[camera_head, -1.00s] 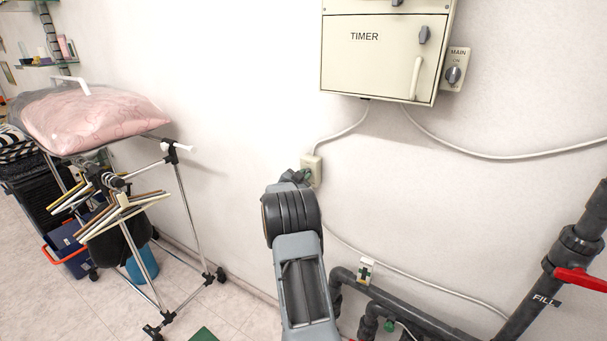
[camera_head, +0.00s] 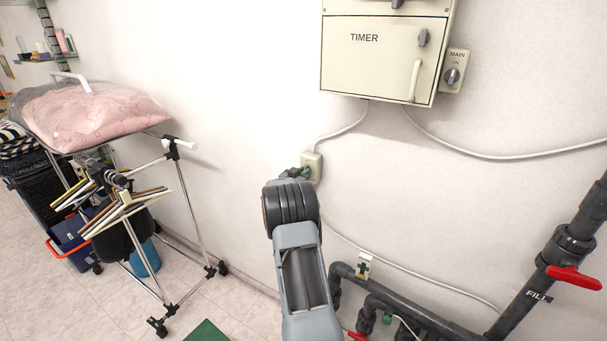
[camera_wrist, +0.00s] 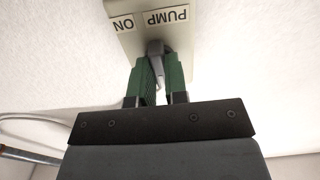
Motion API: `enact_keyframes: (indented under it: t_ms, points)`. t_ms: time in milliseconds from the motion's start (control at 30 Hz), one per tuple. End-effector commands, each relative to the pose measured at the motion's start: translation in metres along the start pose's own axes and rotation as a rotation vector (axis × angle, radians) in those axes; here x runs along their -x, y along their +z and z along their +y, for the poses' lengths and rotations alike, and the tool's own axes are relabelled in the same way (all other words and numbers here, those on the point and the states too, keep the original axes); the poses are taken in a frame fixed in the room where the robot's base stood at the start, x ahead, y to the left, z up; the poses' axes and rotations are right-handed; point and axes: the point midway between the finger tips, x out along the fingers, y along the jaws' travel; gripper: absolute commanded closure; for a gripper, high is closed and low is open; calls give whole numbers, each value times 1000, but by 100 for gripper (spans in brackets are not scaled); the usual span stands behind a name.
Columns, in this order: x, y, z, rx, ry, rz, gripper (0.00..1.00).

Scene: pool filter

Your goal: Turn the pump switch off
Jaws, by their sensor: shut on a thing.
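The pump switch is a small beige box (camera_head: 315,165) on the wall, below the timer cabinet. In the wrist view its plate (camera_wrist: 182,38) shows upside down, with labels reading PUMP and ON. A grey knob (camera_wrist: 155,48) stands out from the plate. My gripper (camera_wrist: 160,80) has its green fingers on either side of the knob and is shut on it. In the head view my arm partly covers the gripper (camera_head: 303,172) at the box, and the knob cannot be made out there.
The timer cabinet (camera_head: 375,60) hangs above, with a separate MAIN switch (camera_head: 453,74) at its right. Dark pipes with a red valve handle (camera_head: 574,277) run at the lower right. A clothes rack (camera_head: 185,205) stands at the left.

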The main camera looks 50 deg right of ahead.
Motion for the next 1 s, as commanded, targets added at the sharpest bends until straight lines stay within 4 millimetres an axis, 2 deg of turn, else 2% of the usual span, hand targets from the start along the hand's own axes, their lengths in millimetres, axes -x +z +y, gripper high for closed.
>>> enact_keyframes:
  t_ms: [300,333,600,867,1000]
  points:
    - [0,2,0,6,0,-3,100]
    - [0,2,0,6,0,-3,85]
    - [0,1,0,4,0,-2,61]
    - [2,1,0,2,0,-1,61]
    - [15,2,-1,2,-2,-1,61]
